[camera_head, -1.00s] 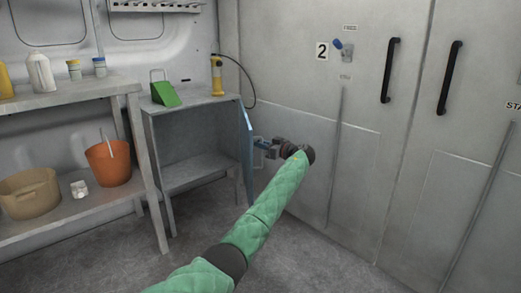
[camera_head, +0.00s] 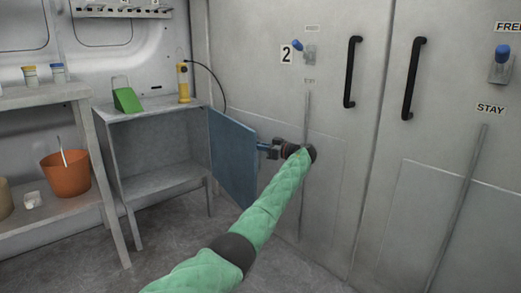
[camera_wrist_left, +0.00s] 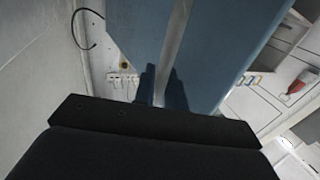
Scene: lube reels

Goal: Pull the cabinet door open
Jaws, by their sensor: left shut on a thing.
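The small grey cabinet (camera_head: 158,185) stands open at the left, with its inside and a lower shelf showing. Its blue door (camera_head: 233,155) stands out from the cabinet's right side. My left gripper (camera_head: 268,148) is at the door's right edge and is shut on the cabinet door. In the left wrist view the gripper's dark fingers (camera_wrist_left: 160,88) close around a grey strip in front of the blue door (camera_wrist_left: 228,45). I cannot tell whether that strip is a handle or the door's edge. My right gripper is not in view.
A green object (camera_head: 127,100) and a yellow tool (camera_head: 183,84) with a black cable stand on the cabinet. A shelf with an orange bucket (camera_head: 66,174) is at the left. Tall grey doors with black handles (camera_head: 352,72) stand close behind my gripper. Floor in front is clear.

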